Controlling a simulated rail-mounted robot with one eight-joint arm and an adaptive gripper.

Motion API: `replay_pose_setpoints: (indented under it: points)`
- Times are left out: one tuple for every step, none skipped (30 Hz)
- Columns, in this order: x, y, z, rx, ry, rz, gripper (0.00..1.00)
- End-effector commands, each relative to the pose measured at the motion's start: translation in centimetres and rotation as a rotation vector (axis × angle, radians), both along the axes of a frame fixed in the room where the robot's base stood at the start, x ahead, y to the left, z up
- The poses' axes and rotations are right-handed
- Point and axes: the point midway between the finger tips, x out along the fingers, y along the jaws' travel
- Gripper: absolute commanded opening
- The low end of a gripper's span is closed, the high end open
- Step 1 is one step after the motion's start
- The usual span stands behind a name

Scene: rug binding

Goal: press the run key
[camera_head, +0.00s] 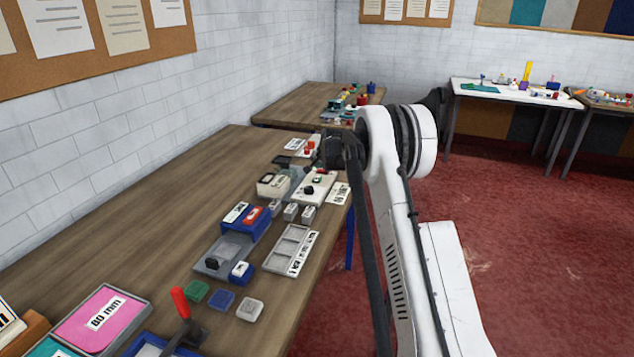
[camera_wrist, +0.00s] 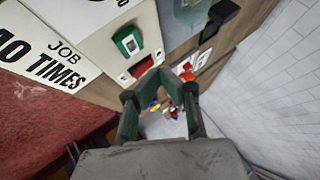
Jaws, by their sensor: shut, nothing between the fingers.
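A pale control box (camera_wrist: 105,48) fills the upper left of the wrist view. On it are a green key with a small white label (camera_wrist: 128,43) and a red part (camera_wrist: 141,68); I cannot read which is the run key. The same box (camera_head: 308,195) shows in the head view at the right edge of the long table. My gripper (camera_wrist: 170,72) is shut and empty, its tips to the right of the red part in the wrist view. I cannot tell its height above the box. In the head view my arm hides most of my gripper.
A card reading "JOB" and "10 TIMES" or "40 TIMES" (camera_wrist: 45,55) lies beside the box. Blue and grey trays, small blocks and a red-handled tool (camera_head: 180,304) lie nearer on the table (camera_head: 130,235). A second table (camera_head: 285,105) stands beyond.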

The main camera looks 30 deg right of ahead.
Motion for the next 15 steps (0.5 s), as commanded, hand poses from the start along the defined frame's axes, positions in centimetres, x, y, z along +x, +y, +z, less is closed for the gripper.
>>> replay_pose_setpoints:
  points:
    - [0.0,0.0,-0.9,0.0,0.0,0.0,0.0]
    - [0.0,0.0,-1.4,0.0,0.0,0.0,0.0]
    - [0.0,0.0,-1.9,0.0,0.0,0.0,0.0]
    - [0.0,0.0,-2.2,0.0,0.0,0.0,0.0]
    - [0.0,0.0,-2.4,0.0,0.0,0.0,0.0]
    - [0.0,0.0,-2.7,0.0,0.0,0.0,0.0]
    - [0.0,0.0,-2.9,0.0,0.0,0.0,0.0]
    - [0.0,0.0,-3.0,0.0,0.0,0.0,0.0]
    - [0.0,0.0,-3.1,0.0,0.0,0.0,0.0]
    - [0.0,0.0,-3.2,0.0,0.0,0.0,0.0]
    - [0.0,0.0,-3.2,0.0,0.0,0.0,0.0]
    - [0.0,0.0,-3.2,0.0,0.0,0.0,0.0]
    - [0.0,0.0,-3.2,0.0,0.0,0.0,0.0]
    - [0.0,0.0,-3.2,0.0,0.0,0.0,0.0]
    - [0.0,0.0,-3.2,0.0,0.0,0.0,0.0]
